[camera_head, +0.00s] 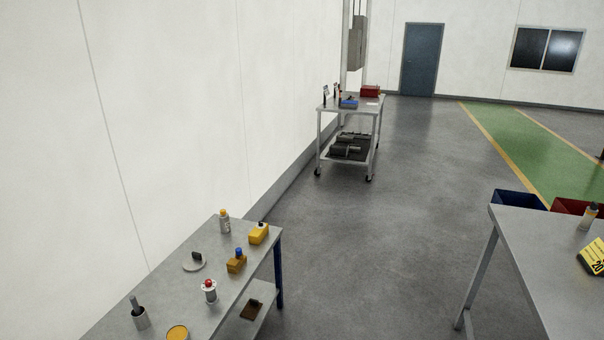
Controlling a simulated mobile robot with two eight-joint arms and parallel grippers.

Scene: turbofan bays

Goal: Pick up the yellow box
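A yellow box (258,235) with a small dark piece on top sits near the far right corner of the left metal table (213,252). A darker orange-yellow block (236,265) with a blue top stands just nearer on the same table. On the right table, a yellow and black item with the number 20 (594,258) is cut off by the picture's right edge. Neither of my grippers shows in this view.
The left table also holds a bottle (224,222), a round disc (194,262), a red-topped part (209,291) and a grey cup (139,318). The right table (545,255) and a wheeled cart (350,107) stand apart. Clear grey floor lies between the tables.

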